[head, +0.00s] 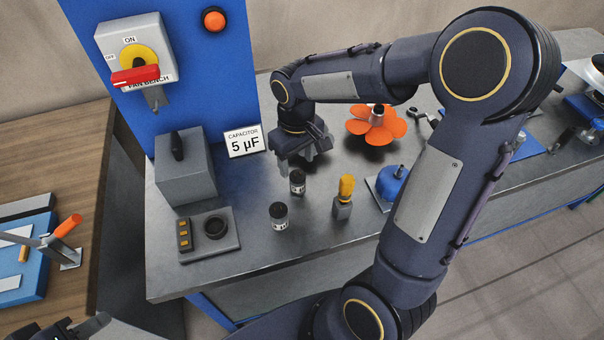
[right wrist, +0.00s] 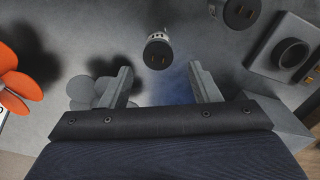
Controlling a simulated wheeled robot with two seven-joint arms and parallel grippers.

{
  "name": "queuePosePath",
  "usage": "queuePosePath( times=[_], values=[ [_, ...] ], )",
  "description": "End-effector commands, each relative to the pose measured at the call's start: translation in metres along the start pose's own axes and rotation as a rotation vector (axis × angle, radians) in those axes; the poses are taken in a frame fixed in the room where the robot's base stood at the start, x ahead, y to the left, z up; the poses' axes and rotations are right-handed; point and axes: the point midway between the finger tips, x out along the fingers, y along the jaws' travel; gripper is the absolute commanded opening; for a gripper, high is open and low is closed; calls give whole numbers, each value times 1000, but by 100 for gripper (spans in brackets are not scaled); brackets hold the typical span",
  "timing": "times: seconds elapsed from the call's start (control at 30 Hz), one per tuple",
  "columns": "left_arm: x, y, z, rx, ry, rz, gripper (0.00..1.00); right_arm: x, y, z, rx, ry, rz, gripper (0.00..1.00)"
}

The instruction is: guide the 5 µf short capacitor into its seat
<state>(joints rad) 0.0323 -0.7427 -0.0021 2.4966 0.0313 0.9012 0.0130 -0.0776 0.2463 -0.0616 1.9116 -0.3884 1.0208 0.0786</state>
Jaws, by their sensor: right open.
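Two dark cylindrical capacitors with pale label bands stand upright on the steel bench. One (head: 297,183) is just in front of my right gripper (head: 302,164); the other (head: 279,216) is nearer the bench's front edge. I cannot read their labels or tell which is the short one. A grey plate (head: 226,248) at the left carries a round dark socket (head: 215,228), which looks empty. In the right wrist view, my right gripper (right wrist: 160,74) is open and empty, with the nearer capacitor (right wrist: 157,52) ahead between its fingers. My left gripper (head: 75,328) is cut off at the bottom-left.
A "5 µF" capacitor sign (head: 245,141) stands behind, beside a grey box (head: 185,170). A yellow-handled tool (head: 345,195), a blue device (head: 393,185) and an orange fan (head: 376,127) are to the right. Bench between the capacitors and the plate is clear.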

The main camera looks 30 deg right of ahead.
Motion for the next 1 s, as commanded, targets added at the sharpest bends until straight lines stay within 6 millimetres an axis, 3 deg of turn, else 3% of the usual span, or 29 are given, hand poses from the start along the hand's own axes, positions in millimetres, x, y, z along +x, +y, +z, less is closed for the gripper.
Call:
queuePosePath(
  times=[0.17,0.3,0.53,0.7,1.0],
  values=[
    [0,0,0,0,0,0,36,-32,-4,34,65,92,-68,56],
    [0,0,0,0,0,0,36,-57,-19,82,145,223,-161,56],
    [0,0,0,0,0,0,36,-69,-50,142,250,416,-282,56],
    [0,0,0,0,0,0,36,-68,-63,159,284,486,-321,56],
    [0,0,0,0,0,0,36,-67,-65,161,289,495,-327,56]
  ],
)
